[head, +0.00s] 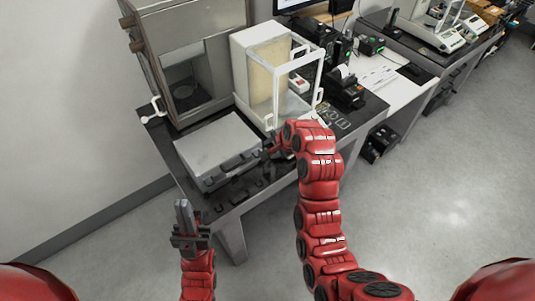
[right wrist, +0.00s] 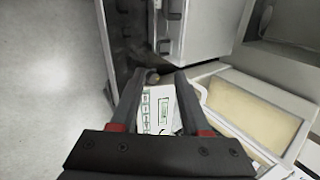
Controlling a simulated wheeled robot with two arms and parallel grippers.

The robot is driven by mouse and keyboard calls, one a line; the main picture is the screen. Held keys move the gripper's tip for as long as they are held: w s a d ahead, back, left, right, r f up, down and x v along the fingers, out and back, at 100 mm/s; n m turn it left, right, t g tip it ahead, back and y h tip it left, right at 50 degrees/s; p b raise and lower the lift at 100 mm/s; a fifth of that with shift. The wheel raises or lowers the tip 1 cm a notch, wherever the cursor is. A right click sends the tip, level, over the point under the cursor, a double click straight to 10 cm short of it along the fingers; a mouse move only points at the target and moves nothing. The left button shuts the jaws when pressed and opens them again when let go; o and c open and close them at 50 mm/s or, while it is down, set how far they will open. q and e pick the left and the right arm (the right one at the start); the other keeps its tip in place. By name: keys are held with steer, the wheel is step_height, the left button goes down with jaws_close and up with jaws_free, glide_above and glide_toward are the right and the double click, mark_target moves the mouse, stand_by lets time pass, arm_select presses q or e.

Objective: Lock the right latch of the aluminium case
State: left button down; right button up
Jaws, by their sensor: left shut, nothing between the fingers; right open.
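The aluminium case (head: 218,145) lies with its lid down on the dark bench in the head view. Its latched front side faces me. In the right wrist view the case (right wrist: 208,28) is at the top, and the right latch (right wrist: 165,47) is a dark piece near its lower corner. I cannot tell whether it is locked. My right gripper (right wrist: 153,78) is open, with nothing between its fingers, just off the case's right front corner. In the head view its arm partly hides it. My left gripper (head: 183,207) is shut and empty, in front of the bench, left of and below the case.
A printer (head: 344,88) and papers (head: 380,80) are further right. The floor (head: 440,190) at right is clear.

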steer(key=p+v, duration=0.4)
steer(key=v, duration=0.3)
steer(key=shift+p, duration=0.3)
